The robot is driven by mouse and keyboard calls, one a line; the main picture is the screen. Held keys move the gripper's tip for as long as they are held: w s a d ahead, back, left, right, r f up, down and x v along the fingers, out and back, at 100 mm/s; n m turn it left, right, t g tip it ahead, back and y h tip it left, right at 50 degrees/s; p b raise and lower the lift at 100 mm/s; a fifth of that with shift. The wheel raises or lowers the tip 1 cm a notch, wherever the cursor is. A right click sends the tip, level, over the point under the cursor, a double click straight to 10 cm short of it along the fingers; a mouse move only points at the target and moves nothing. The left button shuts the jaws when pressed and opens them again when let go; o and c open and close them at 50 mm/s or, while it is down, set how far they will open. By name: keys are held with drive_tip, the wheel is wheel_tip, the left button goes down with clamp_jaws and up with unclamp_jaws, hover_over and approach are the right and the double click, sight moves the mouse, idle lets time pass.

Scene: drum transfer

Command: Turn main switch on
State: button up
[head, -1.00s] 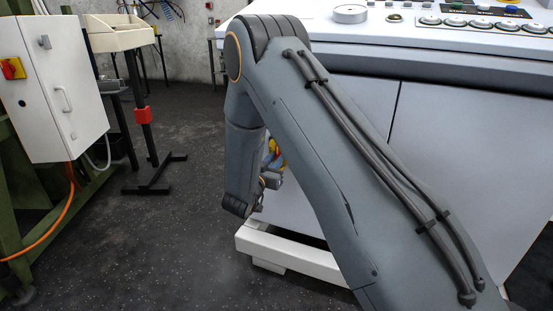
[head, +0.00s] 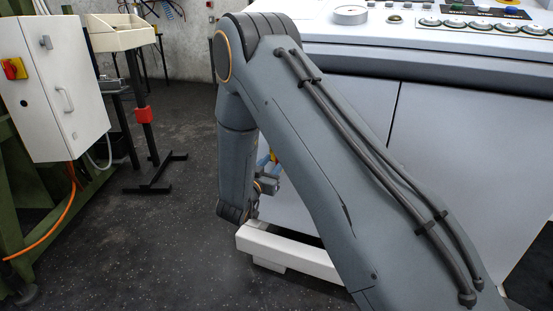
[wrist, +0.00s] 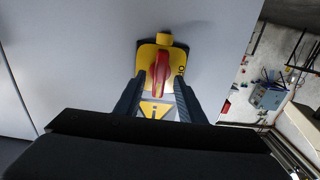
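In the wrist view a switch with a red handle (wrist: 160,71) sits on a yellow plate (wrist: 147,55), mounted on a pale grey panel. The handle points along the picture's vertical, with a slight tilt. My gripper (wrist: 159,84) is open, its two dark fingers apart on either side of the handle's lower part. I cannot tell whether the fingers touch it. A yellow warning triangle label (wrist: 154,110) shows between the fingers.
A white cabinet (head: 60,95) at the left carries another red and yellow switch (head: 14,69). A grey-white console (head: 440,140) with buttons on top stands at the right, with a white base rail (head: 280,246). A stand (head: 145,115) is at the back left. The dark floor between is clear.

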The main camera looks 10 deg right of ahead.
drive_tip(key=v, duration=0.5)
drive_tip(key=shift+p, duration=0.4)
